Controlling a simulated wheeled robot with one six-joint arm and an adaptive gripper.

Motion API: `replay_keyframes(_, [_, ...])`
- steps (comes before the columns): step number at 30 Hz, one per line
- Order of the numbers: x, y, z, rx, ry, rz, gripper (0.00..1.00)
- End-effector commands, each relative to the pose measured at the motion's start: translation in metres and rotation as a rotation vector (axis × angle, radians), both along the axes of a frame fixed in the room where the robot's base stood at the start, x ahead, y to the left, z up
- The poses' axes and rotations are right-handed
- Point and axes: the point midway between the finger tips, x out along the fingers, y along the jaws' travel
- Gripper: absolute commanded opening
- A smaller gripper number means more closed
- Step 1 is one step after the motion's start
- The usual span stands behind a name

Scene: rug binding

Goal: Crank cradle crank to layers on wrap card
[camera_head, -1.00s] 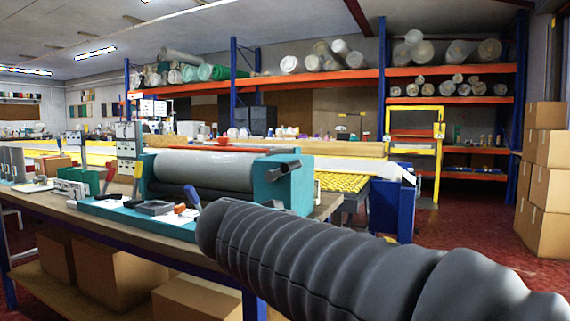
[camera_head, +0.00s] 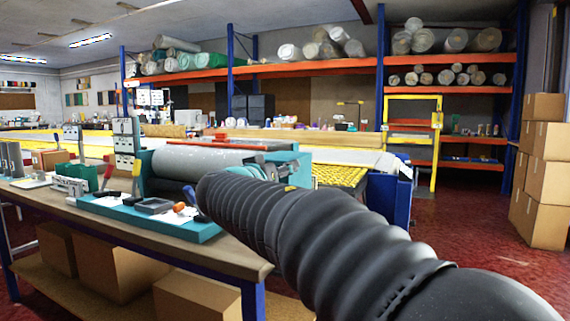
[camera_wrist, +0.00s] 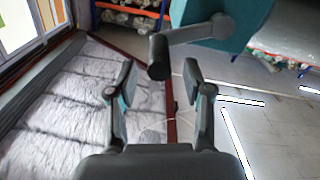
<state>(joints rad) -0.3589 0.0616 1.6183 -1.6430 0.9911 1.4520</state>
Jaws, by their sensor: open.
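The cradle is a teal frame (camera_head: 290,161) with a grey roll (camera_head: 200,160) on the workbench in the head view. My arm covers much of its right end there, including most of the crank. In the wrist view the dark crank (camera_wrist: 195,35) extends from a teal end plate (camera_wrist: 245,22) to a knob (camera_wrist: 158,56). My gripper (camera_wrist: 160,72) is open; the knob appears between and just beyond its fingertips, with no clear contact. Small white cards (camera_head: 123,143) stand on a post left of the roll; I cannot tell which is the wrap card.
A blue-ended machine with a yellow bed (camera_head: 340,175) stands behind. Stacked cartons (camera_head: 545,175) are right; red floor between is open.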

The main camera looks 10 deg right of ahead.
Motion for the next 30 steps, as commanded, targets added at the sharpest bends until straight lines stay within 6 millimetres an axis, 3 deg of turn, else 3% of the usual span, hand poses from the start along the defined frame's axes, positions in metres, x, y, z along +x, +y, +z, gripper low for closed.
replay_keyframes(9, [0.029, -0.021, 0.001, -0.001, 0.000, -0.001, 0.51])
replay_keyframes(20, [0.032, -0.023, 0.000, 0.000, 0.000, 0.000, 0.51])
replay_keyframes(26, [0.032, -0.023, 0.000, -0.001, 0.001, 0.000, 0.01])
replay_keyframes(30, [0.032, -0.023, 0.000, -0.001, 0.001, 0.000, 0.00])
